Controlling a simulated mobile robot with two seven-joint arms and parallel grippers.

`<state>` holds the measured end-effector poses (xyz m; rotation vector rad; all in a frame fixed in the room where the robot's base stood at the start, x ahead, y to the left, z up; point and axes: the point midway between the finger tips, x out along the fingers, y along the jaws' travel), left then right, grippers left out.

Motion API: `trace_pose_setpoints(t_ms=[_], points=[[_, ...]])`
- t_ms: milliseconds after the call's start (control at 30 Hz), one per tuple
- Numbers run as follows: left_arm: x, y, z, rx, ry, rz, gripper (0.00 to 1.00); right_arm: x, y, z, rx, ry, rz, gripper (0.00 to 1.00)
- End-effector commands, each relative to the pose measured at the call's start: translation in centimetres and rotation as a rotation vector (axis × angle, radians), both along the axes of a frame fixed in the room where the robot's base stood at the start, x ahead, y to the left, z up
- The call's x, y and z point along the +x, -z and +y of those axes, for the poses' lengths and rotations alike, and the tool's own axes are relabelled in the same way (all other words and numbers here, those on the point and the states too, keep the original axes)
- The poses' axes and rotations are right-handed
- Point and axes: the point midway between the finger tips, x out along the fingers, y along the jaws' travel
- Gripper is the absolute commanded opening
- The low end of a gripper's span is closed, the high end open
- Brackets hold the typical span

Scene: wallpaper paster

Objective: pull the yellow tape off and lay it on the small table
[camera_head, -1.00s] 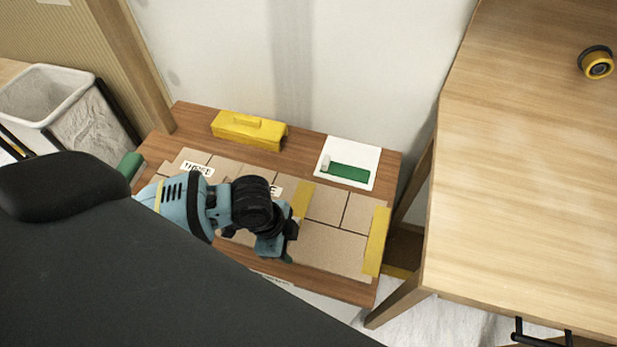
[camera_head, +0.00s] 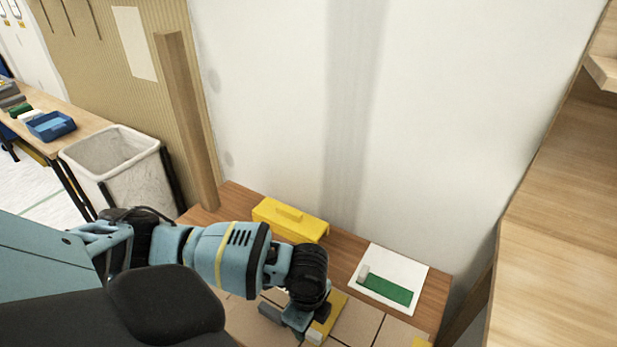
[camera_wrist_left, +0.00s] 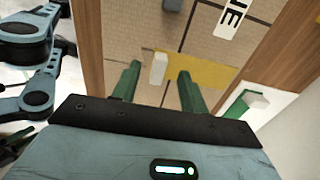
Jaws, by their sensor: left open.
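A yellow tape strip (camera_head: 328,314) lies across the beige panels on the brown table (camera_head: 438,290). It also shows in the left wrist view (camera_wrist_left: 205,68), with a small pale block (camera_wrist_left: 158,68) at its end. My left gripper (camera_head: 302,330) is over the panels beside this strip. In the left wrist view, its two green fingers (camera_wrist_left: 160,85) are apart, with the pale block seen between them. I cannot tell whether they touch it. Another yellow strip (camera_head: 420,343) is cut off at the bottom of the head view. My right gripper is not in view.
A yellow box (camera_head: 290,219) stands at the back of the brown table, against the wall. A white sheet (camera_head: 412,262) with a green strip (camera_head: 388,291) lies to its right. A bin (camera_head: 120,175) stands left. A larger light wood surface (camera_head: 545,270) is at right.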

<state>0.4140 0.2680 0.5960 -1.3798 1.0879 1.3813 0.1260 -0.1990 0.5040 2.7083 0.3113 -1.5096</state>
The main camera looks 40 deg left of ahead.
Motion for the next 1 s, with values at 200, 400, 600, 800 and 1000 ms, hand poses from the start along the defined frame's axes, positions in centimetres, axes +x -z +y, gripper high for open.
trace_pose_setpoints(t_ms=[200, 400, 600, 800, 1000], points=[[-0.1, 2.9, 0.0, 0.000, 0.000, 0.002, 0.44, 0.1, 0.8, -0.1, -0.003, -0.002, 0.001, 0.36], [0.0, 3.9, 0.0, 0.001, 0.000, 0.000, 0.44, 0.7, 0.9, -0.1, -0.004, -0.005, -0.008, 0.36], [0.0, 4.0, 0.0, 0.000, 0.001, -0.001, 0.44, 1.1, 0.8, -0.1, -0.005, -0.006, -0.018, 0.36], [0.0, 4.0, 0.0, 0.000, 0.001, -0.001, 0.27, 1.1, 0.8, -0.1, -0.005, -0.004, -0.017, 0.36], [0.0, 4.0, 0.0, 0.000, 0.001, 0.000, 0.00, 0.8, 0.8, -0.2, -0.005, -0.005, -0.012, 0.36]])
